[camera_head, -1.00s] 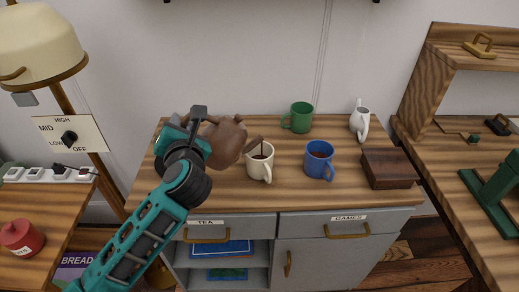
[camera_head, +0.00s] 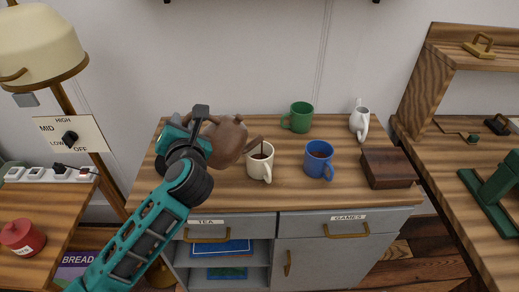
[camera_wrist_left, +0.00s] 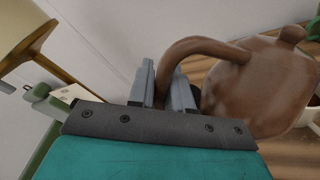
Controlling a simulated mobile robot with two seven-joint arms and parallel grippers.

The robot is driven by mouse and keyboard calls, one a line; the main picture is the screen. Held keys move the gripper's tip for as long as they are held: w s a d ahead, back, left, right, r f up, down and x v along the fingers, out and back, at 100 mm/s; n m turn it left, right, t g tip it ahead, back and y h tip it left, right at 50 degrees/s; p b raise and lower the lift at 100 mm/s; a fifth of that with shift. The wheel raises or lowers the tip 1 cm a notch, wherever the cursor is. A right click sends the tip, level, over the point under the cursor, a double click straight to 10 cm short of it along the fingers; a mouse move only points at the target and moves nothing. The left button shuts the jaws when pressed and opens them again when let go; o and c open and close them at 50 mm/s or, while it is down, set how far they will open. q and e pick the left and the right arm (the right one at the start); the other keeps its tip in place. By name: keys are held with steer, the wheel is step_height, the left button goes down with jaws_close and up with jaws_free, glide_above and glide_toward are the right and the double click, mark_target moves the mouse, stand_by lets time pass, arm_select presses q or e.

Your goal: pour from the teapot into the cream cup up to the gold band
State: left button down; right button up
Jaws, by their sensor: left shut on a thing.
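A brown teapot (camera_head: 227,141) is held above the cabinet top, its spout at the cream cup's rim. It also shows in the left wrist view (camera_wrist_left: 262,85), its handle between my fingers. My left gripper (camera_head: 200,122) is shut on that handle; its fingers also show in the left wrist view (camera_wrist_left: 165,85). The cream cup (camera_head: 259,167) stands upright on the cabinet top, with dark liquid visible inside. I cannot make out the gold band or the exact level. My right gripper is not in view.
A green mug (camera_head: 300,117) and a white jug (camera_head: 359,122) stand behind. A brown wooden box (camera_head: 388,168) sits at the right of the cabinet top.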

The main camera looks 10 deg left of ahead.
arm_select(q)
steer(key=shift+w+d+r, duration=0.1)
steer(key=shift+r, duration=0.15)
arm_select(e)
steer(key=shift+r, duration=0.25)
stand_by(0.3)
